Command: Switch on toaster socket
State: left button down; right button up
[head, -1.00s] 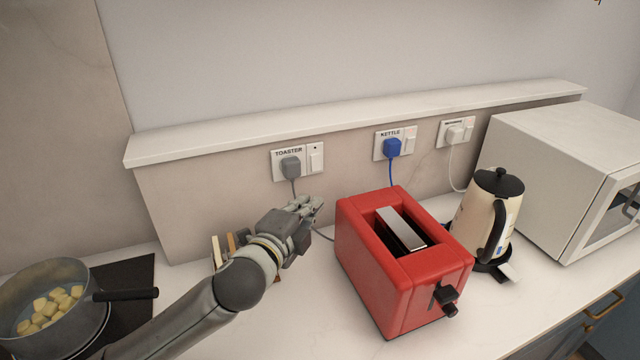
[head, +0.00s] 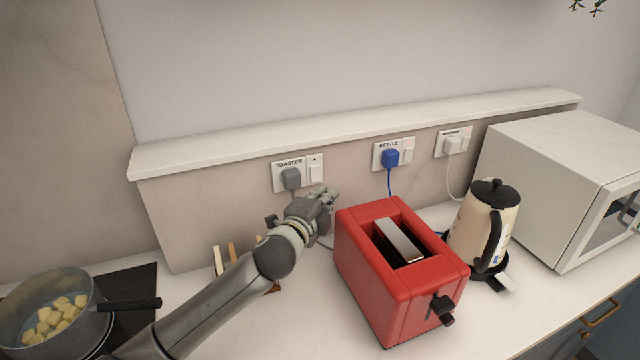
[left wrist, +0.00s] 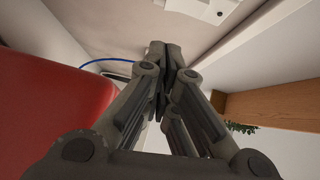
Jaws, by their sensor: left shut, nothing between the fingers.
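The toaster socket (head: 281,181) is a white wall plate labelled TOASTER, with a grey plug (head: 291,179) in its left part and a rocker switch (head: 316,173) at its right. I cannot tell the switch's position. My left gripper (head: 333,193) is shut and empty, just below and right of the switch, apart from it in the picture. In the left wrist view the closed fingers (left wrist: 168,52) point towards the wall. A white socket plate (left wrist: 205,8) is cut off at the top edge there; I cannot tell which one. My right gripper is not in view.
The red toaster (head: 390,275) stands close right of my left gripper. Kettle socket (head: 408,153), a third socket (head: 442,147), cream kettle (head: 480,235) and microwave (head: 545,185) are further right. A wooden rack (head: 233,255) is behind my arm; a pot (head: 55,315) is left. A ledge (head: 350,128) runs above.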

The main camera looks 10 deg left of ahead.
aim_at(316, 174)
pick_arm(q)
jog(key=w, duration=0.1)
jog(key=w+a, duration=0.1)
jog(key=w+a+p, duration=0.1)
jog(key=w, duration=0.1)
jog(key=shift+f, duration=0.25)
jog(key=shift+w+a+f+m+t+b, duration=0.2)
jog(key=shift+w+m+t+b, duration=0.1)
jog(key=shift+b, duration=0.5)
jog(key=shift+s, duration=0.1)
